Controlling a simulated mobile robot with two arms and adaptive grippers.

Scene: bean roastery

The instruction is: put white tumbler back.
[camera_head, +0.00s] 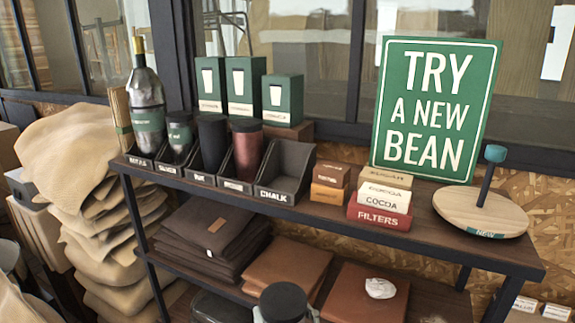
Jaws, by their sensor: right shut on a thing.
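A dark round lid, seemingly the top of the white tumbler (283,301), shows at the bottom edge of the head view. Its body is cut off below the frame, so its colour does not show. Only small parts of my right gripper (285,318) show beside the lid, and it is shut on the tumbler. They are in front of the shelf. The black holder slot labelled CHALK (284,172) on the top shelf is empty. The slots left of it hold a dark red tumbler (247,148), a black tumbler (212,142) and others. My left gripper is not in view.
Small labelled boxes (380,208) stand right of the CHALK slot, with a green sign (436,108) behind. A round wooden stand (481,213) is at the right. Green boxes (245,85) stand behind the slots. The lower shelf holds folded cloths (215,232) and a crumpled white thing (380,288).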

